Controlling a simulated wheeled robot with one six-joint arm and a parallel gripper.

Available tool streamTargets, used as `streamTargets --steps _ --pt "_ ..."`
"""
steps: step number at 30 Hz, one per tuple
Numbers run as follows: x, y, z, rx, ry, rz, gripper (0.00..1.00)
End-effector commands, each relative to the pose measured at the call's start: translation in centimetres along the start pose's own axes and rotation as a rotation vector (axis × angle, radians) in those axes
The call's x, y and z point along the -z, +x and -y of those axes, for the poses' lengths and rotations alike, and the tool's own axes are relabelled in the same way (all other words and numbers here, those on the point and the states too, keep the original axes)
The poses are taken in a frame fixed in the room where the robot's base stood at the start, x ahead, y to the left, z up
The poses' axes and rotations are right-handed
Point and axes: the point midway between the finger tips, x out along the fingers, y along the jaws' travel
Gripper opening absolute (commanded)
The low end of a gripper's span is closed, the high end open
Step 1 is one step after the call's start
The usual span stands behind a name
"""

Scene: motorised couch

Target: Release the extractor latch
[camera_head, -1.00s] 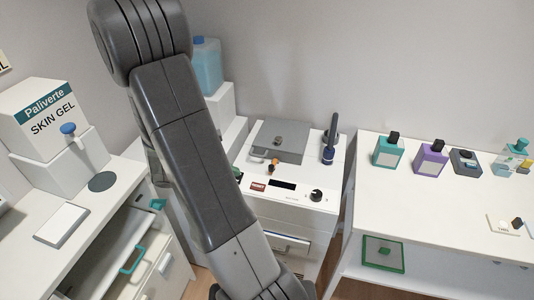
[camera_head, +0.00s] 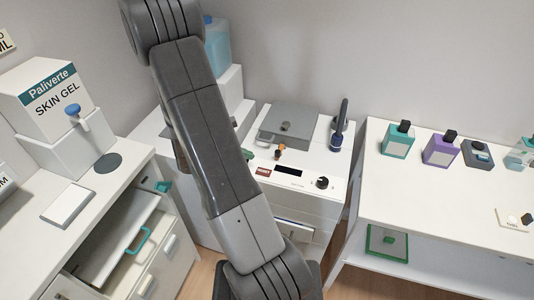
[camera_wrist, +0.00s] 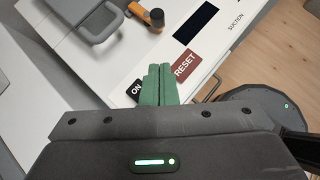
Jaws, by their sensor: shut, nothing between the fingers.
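The white suction unit (camera_head: 306,213) stands in the middle, with a grey lid (camera_head: 297,122) on its top. A small orange-and-dark piece (camera_head: 280,151) stands at the lid's front edge; it may be the latch, and I cannot tell its state. In the wrist view this orange piece (camera_wrist: 152,18) lies just beyond my fingertips, beside the grey handle (camera_wrist: 95,20). My gripper (camera_wrist: 159,70) has green fingers pressed together with nothing between them. They are over the panel, between the ON label (camera_wrist: 134,90) and the red RESET label (camera_wrist: 186,64), apart from the orange piece.
A dark display (camera_head: 289,171) and black knob (camera_head: 322,183) are on the front panel. A blue-dark handpiece (camera_head: 338,130) stands at the right rear. An open drawer (camera_head: 120,240) is at left. A side table (camera_head: 440,205) with bottles is at right.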

Motion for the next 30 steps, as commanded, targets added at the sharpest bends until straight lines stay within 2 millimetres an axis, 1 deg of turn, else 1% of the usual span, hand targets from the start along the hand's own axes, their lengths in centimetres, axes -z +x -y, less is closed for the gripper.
streamTargets --steps 1,7,9,12,18,30 --pt "-0.1 1.2 0.1 0.006 0.0 0.002 0.0" --pt "0.0 5.0 0.1 0.005 0.0 0.0 0.0" --pt "-0.9 5.5 0.1 0.003 0.002 0.001 0.0" --pt "-1.7 6.4 0.1 0.002 0.002 0.0 0.0" --pt "-2.5 7.4 0.0 0.001 0.001 0.0 0.0" --pt "-2.6 7.6 0.0 -0.001 0.0 0.0 0.0"
